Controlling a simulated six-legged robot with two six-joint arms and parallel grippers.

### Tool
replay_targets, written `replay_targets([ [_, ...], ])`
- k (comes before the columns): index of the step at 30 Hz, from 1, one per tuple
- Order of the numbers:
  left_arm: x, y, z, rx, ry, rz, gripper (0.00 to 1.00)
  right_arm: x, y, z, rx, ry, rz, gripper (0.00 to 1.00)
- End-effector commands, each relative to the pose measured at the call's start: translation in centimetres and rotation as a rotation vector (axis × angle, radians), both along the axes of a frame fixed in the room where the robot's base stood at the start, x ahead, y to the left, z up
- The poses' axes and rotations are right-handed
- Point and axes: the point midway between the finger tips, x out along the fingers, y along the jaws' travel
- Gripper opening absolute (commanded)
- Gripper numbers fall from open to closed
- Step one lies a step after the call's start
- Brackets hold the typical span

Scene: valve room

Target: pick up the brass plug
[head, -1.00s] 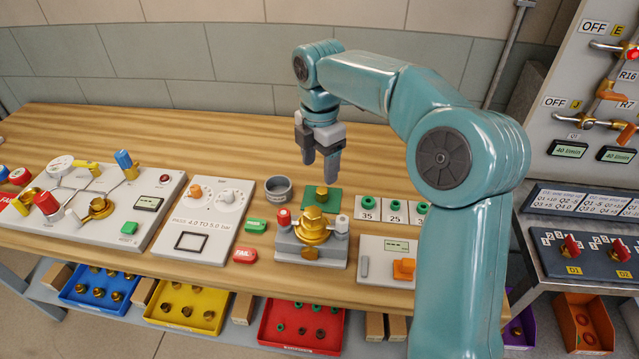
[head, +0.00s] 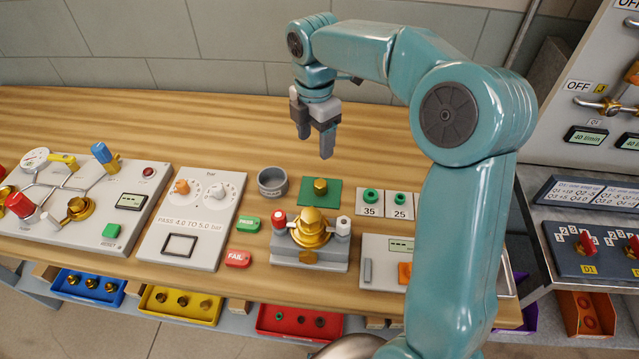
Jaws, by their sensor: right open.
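A small brass plug (head: 320,185) stands on a green mat (head: 334,199) on the wooden bench. My right gripper (head: 315,146) is open and empty, pointing down. In the picture it is just above and slightly left of the plug, with a clear gap between fingertips and plug. The plug is fully visible. A larger brass fitting (head: 312,226) sits in a grey fixture (head: 285,246) in front of the mat. My left gripper is not in view.
A grey cup (head: 272,184) stands left of the mat. Number cards with green rings (head: 371,197) lie to its right. Green PASS (head: 248,222) and red FAIL (head: 238,259) tags lie left of the fixture. The bench behind the mat is clear.

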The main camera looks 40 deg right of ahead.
Motion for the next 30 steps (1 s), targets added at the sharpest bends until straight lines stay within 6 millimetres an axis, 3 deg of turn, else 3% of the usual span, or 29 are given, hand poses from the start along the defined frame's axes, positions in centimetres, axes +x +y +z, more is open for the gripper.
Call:
replay_targets([
  [3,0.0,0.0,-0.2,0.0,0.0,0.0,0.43,-0.2,0.1,-3.2,0.002,0.007,0.001,0.65],
  [9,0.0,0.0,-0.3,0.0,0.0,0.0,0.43,-0.2,0.1,-7.3,0.0,0.005,0.0,0.65],
  [17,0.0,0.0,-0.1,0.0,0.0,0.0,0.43,-0.2,-0.2,-9.5,0.001,0.003,0.0,0.65],
  [24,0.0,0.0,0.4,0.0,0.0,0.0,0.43,-0.6,-0.8,-13.2,0.001,0.004,0.0,0.65],
  [30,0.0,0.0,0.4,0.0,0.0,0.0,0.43,-0.6,-0.8,-14.0,0.0,0.001,0.0,0.65],
])
